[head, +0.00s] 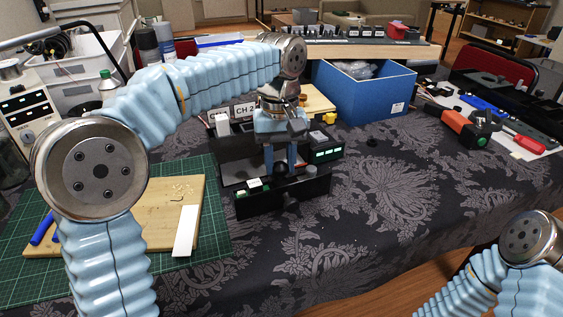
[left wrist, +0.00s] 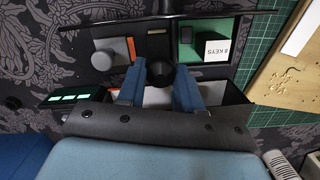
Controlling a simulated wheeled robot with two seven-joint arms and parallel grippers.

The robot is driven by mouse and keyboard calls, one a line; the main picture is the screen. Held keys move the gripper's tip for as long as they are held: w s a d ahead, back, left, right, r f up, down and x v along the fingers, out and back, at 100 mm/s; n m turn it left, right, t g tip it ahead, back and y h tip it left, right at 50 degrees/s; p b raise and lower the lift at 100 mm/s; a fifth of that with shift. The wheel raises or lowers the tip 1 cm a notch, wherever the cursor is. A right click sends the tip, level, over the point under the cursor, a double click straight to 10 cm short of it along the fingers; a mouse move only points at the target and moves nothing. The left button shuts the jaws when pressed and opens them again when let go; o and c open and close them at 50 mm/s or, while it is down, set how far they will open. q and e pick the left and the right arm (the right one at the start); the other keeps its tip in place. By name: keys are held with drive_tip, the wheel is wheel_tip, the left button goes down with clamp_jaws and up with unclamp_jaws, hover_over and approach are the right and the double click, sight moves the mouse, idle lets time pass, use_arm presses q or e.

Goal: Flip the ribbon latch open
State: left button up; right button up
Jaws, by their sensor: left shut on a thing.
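A black panel unit (head: 311,190) stands on the table, with a "CH 2" label (head: 244,109) behind it. My left gripper (head: 281,172) reaches down onto the unit from above. In the left wrist view, the blue fingers of my left gripper (left wrist: 158,78) are shut on a dark rounded part (left wrist: 160,72) at the middle of the unit. I cannot tell for sure that this part is the ribbon latch; the fingers hide much of it. My right gripper is outside the views; only part of my right arm shows at the lower right.
A green-lit display (head: 327,154) is at the unit's right. A blue bin (head: 372,98) stands behind. A wooden board (head: 150,190) lies left. The cloth at front right is clear.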

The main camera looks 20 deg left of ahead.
use_arm(q)
drive_tip(key=shift+w, duration=0.1)
idle(0.3)
drive_tip(key=o, duration=1)
drive_tip(key=shift+o, duration=0.2)
wheel_tip(320, 180, up, 7)
drive_tip(key=w, duration=0.1)
drive_tip(key=shift+a+r, duration=0.15)
drive_tip(key=shift+a, duration=0.15)
